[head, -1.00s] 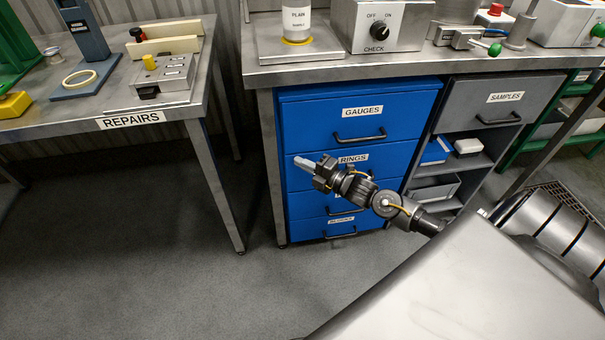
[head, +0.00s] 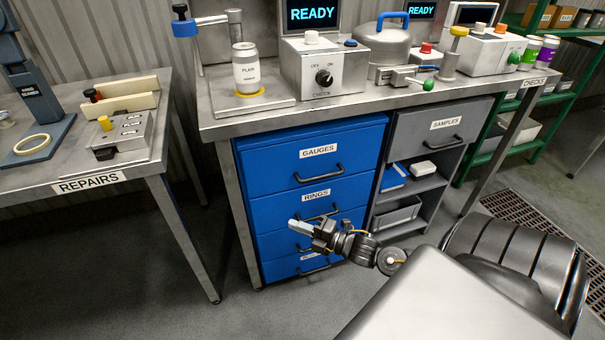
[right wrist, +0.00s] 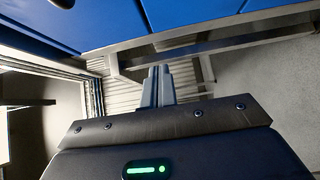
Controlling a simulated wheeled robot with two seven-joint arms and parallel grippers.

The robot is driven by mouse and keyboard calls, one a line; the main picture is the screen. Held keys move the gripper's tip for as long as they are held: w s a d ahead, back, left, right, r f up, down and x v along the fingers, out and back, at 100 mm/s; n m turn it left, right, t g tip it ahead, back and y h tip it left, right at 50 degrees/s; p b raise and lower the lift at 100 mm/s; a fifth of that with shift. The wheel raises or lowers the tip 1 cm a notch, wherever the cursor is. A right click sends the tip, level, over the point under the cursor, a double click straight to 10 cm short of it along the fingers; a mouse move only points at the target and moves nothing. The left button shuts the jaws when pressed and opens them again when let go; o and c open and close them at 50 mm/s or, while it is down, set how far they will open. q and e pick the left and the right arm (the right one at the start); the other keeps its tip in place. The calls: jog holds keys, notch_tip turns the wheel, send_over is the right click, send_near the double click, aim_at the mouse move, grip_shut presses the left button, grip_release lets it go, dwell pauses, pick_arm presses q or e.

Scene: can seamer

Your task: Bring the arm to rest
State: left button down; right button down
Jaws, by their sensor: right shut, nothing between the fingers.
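My right gripper (head: 302,228) shows in the head view in front of the blue drawer cabinet (head: 265,213). Its fingers point left and are shut with nothing between them. The right wrist view shows the same closed fingers (right wrist: 157,86) side by side, with the blue drawer fronts at the top of that view. The gripper appears apart from the cabinet. My left gripper is not in view.
The workbench (head: 228,122) carries a can (head: 246,70) and a check box with a knob (head: 323,78). The repairs table (head: 60,172) stands at left. A grey samples unit (head: 445,125) is beside the drawers. Bare floor (head: 110,270) lies at the lower left.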

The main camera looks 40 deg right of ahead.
jog(key=shift+s+d, duration=0.25)
jog(key=shift+s, duration=0.3)
